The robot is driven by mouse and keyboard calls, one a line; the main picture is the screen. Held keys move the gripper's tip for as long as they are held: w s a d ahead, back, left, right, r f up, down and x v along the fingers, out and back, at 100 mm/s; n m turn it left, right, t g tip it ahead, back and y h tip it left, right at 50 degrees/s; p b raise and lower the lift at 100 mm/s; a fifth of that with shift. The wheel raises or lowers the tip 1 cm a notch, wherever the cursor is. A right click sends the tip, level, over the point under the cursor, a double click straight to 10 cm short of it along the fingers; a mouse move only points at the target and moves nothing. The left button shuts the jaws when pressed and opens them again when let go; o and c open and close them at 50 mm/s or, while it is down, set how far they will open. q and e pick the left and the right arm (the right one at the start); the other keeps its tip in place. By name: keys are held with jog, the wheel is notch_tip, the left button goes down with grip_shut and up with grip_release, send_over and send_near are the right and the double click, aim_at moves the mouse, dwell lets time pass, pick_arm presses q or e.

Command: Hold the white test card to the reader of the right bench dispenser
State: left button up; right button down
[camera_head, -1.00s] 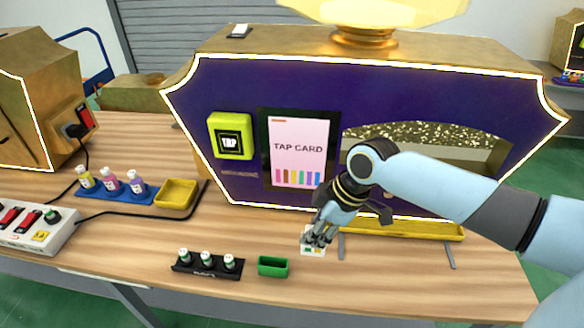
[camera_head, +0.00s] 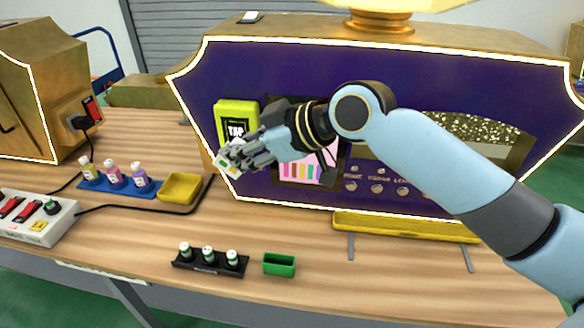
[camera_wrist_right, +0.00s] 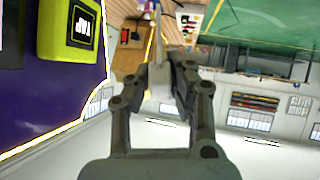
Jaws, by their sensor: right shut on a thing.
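The right bench dispenser (camera_head: 400,95) has a purple front with a white glowing edge and gold trim. Its yellow reader marked TAP (camera_head: 236,108) sits at the left of that front; its lower part is partly covered by my fingers. It also shows in the wrist view (camera_wrist_right: 68,32). My right gripper (camera_head: 236,156) is just below and in front of the reader, shut on the white test card (camera_head: 229,164), of which a small part shows below the fingertips. Whether card and reader touch cannot be told. The wrist view shows the card edge-on between the fingertips (camera_wrist_right: 163,68). My left gripper is out of view.
A yellow tray (camera_head: 180,188) and a blue rack (camera_head: 115,183) with small bottles stand left. A black rack (camera_head: 210,264) and a green tray (camera_head: 279,264) are in front. A power strip (camera_head: 35,218) lies far left.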

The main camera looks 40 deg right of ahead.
jog(key=shift+w+a+f+t+b, duration=0.15)
jog(key=shift+a+f+t+b, duration=0.05)
jog(key=shift+a+t+b, duration=0.3)
jog(key=shift+f, duration=0.15)
jog(key=shift+r+t+y, duration=0.2)
jog(key=shift+t+y, duration=0.1)
jog(key=shift+t, duration=0.1)
jog(key=shift+w+d, duration=0.3)
pick_arm(q)
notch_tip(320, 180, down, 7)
jog(key=b, duration=0.4)
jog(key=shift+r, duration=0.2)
pick_arm(e)
jog(key=w+d, duration=0.6)
jog(key=d, duration=0.1)
jog(key=shift+w+d, duration=0.3)
jog(key=shift+d, duration=0.05)
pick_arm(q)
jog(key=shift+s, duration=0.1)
